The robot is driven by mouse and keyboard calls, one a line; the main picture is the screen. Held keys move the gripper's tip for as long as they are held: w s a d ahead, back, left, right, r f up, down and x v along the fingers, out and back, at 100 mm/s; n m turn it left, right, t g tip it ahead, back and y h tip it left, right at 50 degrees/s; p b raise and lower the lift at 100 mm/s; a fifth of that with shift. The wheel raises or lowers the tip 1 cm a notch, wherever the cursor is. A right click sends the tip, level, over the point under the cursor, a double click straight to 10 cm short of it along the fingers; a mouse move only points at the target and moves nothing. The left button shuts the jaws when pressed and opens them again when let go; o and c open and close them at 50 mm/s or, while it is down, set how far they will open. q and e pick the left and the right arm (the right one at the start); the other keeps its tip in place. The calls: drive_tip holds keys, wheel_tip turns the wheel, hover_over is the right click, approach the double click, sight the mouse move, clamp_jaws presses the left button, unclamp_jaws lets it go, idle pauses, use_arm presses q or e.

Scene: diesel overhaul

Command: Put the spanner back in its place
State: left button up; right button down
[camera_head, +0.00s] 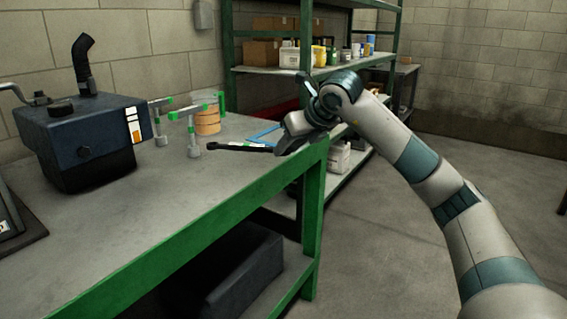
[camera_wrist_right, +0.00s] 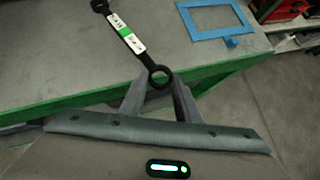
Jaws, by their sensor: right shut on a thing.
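The spanner (camera_head: 238,147) is black with a white and green label. In the right wrist view, its near ring end sits between the fingers of my right gripper (camera_wrist_right: 160,88), and the spanner (camera_wrist_right: 126,34) extends away over the bench top. In the head view my right gripper (camera_head: 281,147) is shut on the spanner's right end, near the bench's right edge. The spanner lies roughly level, at or just above the bench; the exact gap is unclear. A flat blue rectangular frame (camera_wrist_right: 248,20) lies on the bench to the right of the spanner. My left gripper is not in view.
The green-edged workbench (camera_head: 190,210) carries a dark engine-like unit (camera_head: 75,135) at left. Green-and-grey upright holders (camera_head: 192,137) and an orange-brown cylinder (camera_head: 207,121) stand beyond the spanner. A stocked shelf rack (camera_head: 262,70) stands behind. The bench's front middle is clear.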

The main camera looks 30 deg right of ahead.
drive_tip(key=shift+w+a+f, duration=0.35)
drive_tip(key=shift+w, duration=0.2)
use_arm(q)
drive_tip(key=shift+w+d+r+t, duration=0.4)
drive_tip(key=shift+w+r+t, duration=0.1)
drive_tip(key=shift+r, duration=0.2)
use_arm(e)
wheel_tip(320, 180, down, 4)
drive_tip(key=shift+r, duration=0.1)
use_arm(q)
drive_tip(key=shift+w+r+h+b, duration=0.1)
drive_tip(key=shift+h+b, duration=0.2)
use_arm(e)
drive_tip(key=c, duration=1.3)
unclamp_jaws()
drive_tip(key=shift+c, duration=0.2)
